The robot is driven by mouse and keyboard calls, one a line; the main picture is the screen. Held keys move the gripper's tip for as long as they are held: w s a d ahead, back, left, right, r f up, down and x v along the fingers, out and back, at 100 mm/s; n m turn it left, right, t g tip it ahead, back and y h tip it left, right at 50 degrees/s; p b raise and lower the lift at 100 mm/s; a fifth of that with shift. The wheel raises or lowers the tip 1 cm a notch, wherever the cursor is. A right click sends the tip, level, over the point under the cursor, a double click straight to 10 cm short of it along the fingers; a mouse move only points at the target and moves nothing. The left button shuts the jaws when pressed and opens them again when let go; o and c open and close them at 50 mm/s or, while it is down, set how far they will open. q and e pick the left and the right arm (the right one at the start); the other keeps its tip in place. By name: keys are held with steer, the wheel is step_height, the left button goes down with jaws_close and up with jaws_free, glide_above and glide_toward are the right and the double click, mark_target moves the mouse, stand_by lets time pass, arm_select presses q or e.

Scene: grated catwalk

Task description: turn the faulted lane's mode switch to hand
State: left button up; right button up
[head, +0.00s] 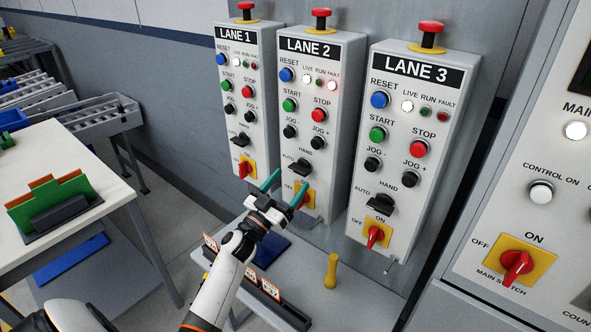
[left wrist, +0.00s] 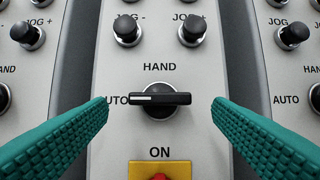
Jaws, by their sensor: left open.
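The LANE 2 box (head: 304,116) has a bright red lit FAULT lamp (head: 331,86); the fault lamps on LANE 1 and LANE 3 look dark. Its black mode switch (head: 301,167) sits below the jog buttons. In the left wrist view, this switch (left wrist: 160,98) lies horizontal, its white mark pointing left at AUTO; HAND is printed above it. My left gripper (head: 285,187) is open in front of the LANE 2 box. In the wrist view its teal fingers stand wide on either side of the switch, apart from it. My right gripper is not in view.
The LANE 1 box (head: 245,100) and LANE 3 box (head: 408,140) stand close on both sides. A red-on-yellow ON/OFF switch (left wrist: 160,172) is just below the mode switch. A low shelf with a yellow handle-like object (head: 331,271) lies beneath. A main panel (head: 530,190) stands right.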

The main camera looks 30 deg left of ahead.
mark_target(300, 169)
arm_select(q)
steer(key=x, duration=0.3)
steer(key=shift+w+r+p, duration=0.1)
steer(key=shift+w+p, duration=0.2)
steer(key=shift+w, duration=0.05)
steer(key=c, duration=1)
